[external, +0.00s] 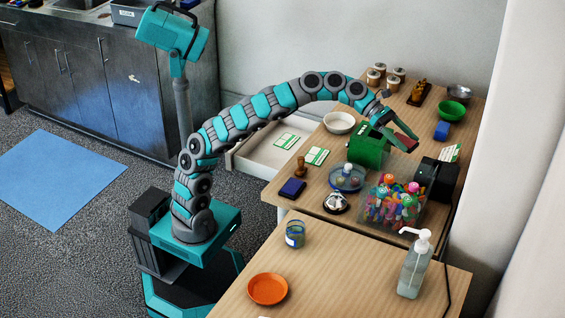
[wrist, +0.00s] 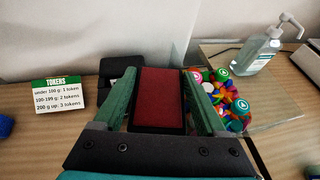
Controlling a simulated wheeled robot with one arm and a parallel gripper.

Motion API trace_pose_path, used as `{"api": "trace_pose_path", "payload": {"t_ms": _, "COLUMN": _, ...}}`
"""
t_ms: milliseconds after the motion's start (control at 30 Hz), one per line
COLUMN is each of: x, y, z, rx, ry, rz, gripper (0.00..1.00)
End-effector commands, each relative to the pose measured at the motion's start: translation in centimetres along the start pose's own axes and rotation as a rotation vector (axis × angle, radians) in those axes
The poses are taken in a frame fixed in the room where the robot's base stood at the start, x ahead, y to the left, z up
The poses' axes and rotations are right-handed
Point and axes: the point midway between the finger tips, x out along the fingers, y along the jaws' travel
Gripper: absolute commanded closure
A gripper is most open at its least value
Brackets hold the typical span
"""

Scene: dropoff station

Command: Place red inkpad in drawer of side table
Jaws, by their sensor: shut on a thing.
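The red inkpad (external: 405,142) is a flat dark case with a red top. In the wrist view, the inkpad (wrist: 160,95) lies between the two green fingers of my gripper (wrist: 161,88). My gripper (external: 393,133) is shut on it and holds it above the back right of the wooden side table (external: 338,177), over the area by a green box. The drawer (external: 262,157) is pulled out on the table's left side, with a white interior and a green and white card in it.
Near the gripper stand a green box (external: 369,151), a black device (external: 436,179) and a clear bin of colourful items (external: 391,203). A white bowl (external: 339,122), a blue inkpad (external: 292,188), a stamp (external: 300,167) and a bell (external: 335,203) stand nearer the drawer side.

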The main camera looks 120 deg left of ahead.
Motion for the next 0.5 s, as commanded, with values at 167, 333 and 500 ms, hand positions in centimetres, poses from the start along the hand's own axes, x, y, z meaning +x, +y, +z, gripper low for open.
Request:
{"api": "trace_pose_path", "payload": {"t_ms": 167, "x": -3.0, "y": 7.8, "z": -3.6, "rx": -0.032, "ry": -0.002, "rz": 0.063, "gripper": 0.95}}
{"api": "trace_pose_path", "payload": {"t_ms": 333, "x": -6.4, "y": 14.5, "z": -7.2, "rx": -0.055, "ry": -0.002, "rz": 0.122, "gripper": 0.95}}
{"api": "trace_pose_path", "payload": {"t_ms": 500, "x": -9.7, "y": 19.7, "z": -10.6, "rx": -0.076, "ry": -0.002, "rz": 0.172, "gripper": 0.95}}
